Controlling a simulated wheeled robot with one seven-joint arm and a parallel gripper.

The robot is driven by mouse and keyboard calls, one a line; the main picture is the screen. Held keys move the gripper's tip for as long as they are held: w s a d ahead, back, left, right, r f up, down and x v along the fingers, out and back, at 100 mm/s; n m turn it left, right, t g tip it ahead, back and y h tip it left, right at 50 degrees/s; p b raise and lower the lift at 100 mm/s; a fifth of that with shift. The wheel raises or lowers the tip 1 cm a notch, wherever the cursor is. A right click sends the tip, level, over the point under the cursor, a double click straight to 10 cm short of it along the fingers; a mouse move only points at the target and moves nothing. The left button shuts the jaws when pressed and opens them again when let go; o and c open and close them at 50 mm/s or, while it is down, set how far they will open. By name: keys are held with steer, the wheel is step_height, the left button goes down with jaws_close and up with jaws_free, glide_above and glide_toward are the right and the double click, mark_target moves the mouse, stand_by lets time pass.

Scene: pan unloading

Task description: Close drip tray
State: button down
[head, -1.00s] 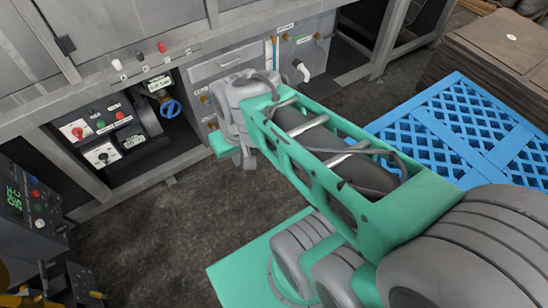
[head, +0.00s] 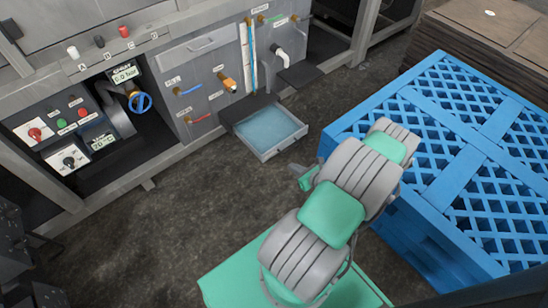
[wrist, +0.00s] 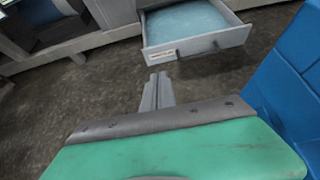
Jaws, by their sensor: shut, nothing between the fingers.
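The drip tray (head: 284,148) is pulled out from the low front of the grey machine and holds bluish liquid. In the wrist view, its labelled front wall (wrist: 200,46) faces me at the top, with the liquid behind it. My gripper (wrist: 157,76) is shut and empty. Its fingertips point toward the tray's front and stay short of it, over the floor, left of the front's middle in the wrist view. In the head view my gripper (head: 301,172) shows only partly, beside my arm and just in front of the tray; the arm hides some of it.
A blue plastic pallet stack (head: 425,150) stands close on the right of my arm. The machine's panel has a closed drawer (head: 200,45), valves and a blue handwheel (head: 140,102). Dark floor (head: 190,210) is free on the left.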

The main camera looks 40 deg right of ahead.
steer(key=b, duration=0.3)
glide_toward(269, 153)
step_height(269, 153, down, 3)
steer(key=w+b, duration=0.1)
steer(key=w, duration=0.3)
steer(key=shift+w, duration=0.75)
